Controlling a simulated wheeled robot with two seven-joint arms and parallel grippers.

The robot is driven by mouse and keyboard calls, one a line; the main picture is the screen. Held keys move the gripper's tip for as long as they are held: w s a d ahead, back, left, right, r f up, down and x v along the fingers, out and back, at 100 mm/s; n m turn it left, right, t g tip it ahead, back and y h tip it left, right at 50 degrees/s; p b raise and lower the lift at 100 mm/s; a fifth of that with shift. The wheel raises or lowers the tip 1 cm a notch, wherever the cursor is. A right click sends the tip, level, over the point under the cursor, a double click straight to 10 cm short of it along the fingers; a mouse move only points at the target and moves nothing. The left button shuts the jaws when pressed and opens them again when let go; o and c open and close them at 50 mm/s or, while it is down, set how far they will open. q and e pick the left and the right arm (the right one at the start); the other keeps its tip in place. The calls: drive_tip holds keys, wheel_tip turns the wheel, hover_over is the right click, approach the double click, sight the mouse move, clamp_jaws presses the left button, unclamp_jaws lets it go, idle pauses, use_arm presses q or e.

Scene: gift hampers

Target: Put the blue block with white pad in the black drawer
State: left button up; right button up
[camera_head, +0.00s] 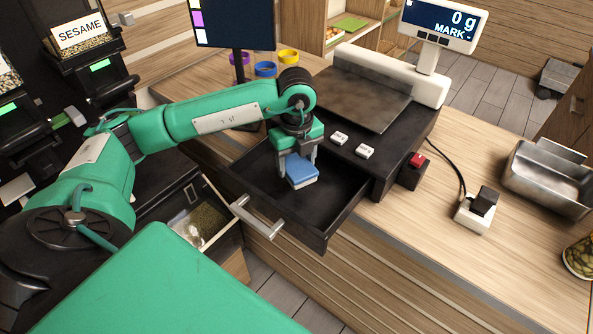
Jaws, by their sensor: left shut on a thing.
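The blue block with white pad (301,172) is in the head view, with its blue side up and the pale pad along its lower edge. My left gripper (297,163) reaches over from the left, points down and is shut on the block. The black drawer (262,179) is pulled out below the scale, with a grey bar handle (255,217) on its front. The block is over the drawer's inside; I cannot tell whether it touches the drawer floor. My right gripper is not in view.
The scale (375,90) with a display reading 0 g stands behind the drawer. Two small white blocks (365,151) sit on the black housing. A metal scoop tray (550,178) and a white socket (475,213) are to the right.

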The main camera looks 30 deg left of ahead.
sight(296, 173)
use_arm(q)
wheel_tip(296, 173, down, 4)
drive_tip(key=shift+f+p, duration=0.1)
drive_tip(key=shift+p, duration=0.4)
drive_tip(key=shift+f, duration=0.2)
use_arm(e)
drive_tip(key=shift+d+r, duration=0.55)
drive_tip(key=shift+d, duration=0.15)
use_arm(q)
drive_tip(key=shift+f, duration=0.2)
drive_tip(key=o, duration=1)
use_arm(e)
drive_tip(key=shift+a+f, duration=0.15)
use_arm(q)
drive_tip(key=shift+r, duration=0.1)
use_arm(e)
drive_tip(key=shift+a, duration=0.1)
